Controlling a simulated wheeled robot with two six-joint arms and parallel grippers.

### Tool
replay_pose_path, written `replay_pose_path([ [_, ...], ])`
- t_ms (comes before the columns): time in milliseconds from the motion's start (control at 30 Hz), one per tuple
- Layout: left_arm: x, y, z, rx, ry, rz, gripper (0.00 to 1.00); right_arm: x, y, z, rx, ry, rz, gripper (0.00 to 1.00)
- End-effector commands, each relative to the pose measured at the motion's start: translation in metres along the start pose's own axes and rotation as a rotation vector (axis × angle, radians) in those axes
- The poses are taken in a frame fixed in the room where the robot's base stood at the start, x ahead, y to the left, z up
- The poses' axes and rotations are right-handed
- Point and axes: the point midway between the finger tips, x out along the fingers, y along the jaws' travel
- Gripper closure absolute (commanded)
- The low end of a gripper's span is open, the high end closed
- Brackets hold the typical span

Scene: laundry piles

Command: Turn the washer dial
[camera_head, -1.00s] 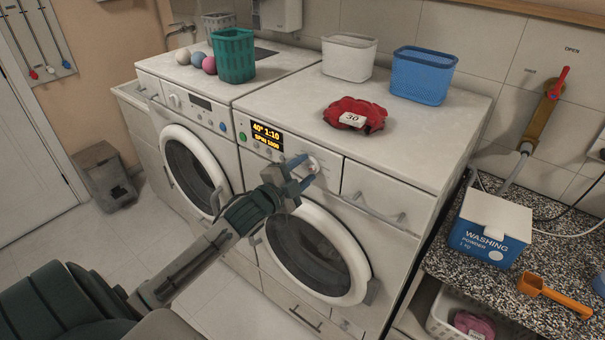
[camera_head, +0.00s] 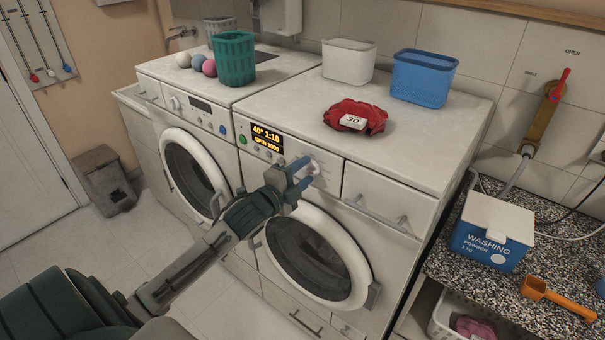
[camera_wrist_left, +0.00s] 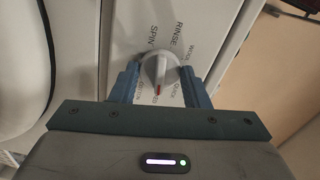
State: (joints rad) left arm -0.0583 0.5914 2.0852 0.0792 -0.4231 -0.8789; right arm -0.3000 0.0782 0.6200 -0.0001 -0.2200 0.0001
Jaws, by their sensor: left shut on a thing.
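The right-hand washer (camera_head: 395,250) has a lit display (camera_head: 267,138) reading "40° 1:10" and "SPIN 1000". Its light round dial (camera_head: 313,166) sits right of the display, partly hidden by my left gripper (camera_head: 302,175). In the left wrist view the dial (camera_wrist_left: 158,68) shows a raised grip with a red mark pointing toward the gripper's base. Printed labels such as "RINSE" and "SPIN" surround it. The blue fingers of my left gripper (camera_wrist_left: 160,82) stand on both sides of the dial and are shut on it. My right gripper is out of view.
A second washer (camera_head: 196,122) stands to the left. A red cloth (camera_head: 372,112), white basket (camera_head: 348,62), blue basket (camera_head: 422,78) and green basket (camera_head: 233,58) are on top. A drawer handle (camera_head: 375,208) sticks out right of the dial. A washing powder box (camera_head: 490,238) stands at right.

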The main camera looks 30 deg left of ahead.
Motion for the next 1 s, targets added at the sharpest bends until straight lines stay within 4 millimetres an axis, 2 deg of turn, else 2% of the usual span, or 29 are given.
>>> replay_pose_path([
  [67,0.000,0.001,0.000,-0.001,-0.001,0.002,0.81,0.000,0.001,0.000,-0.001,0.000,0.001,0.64],
  [100,0.000,0.001,0.000,-0.001,-0.001,0.002,0.50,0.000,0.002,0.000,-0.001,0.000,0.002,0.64],
  [167,0.000,0.001,0.000,-0.001,-0.001,0.002,0.39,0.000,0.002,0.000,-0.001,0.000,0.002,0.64],
  [567,-0.005,0.001,0.001,0.003,-0.001,0.002,0.37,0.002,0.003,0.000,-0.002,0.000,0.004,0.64],
  [1000,-0.059,0.003,0.000,0.006,0.001,0.006,0.37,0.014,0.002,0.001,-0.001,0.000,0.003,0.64],
])
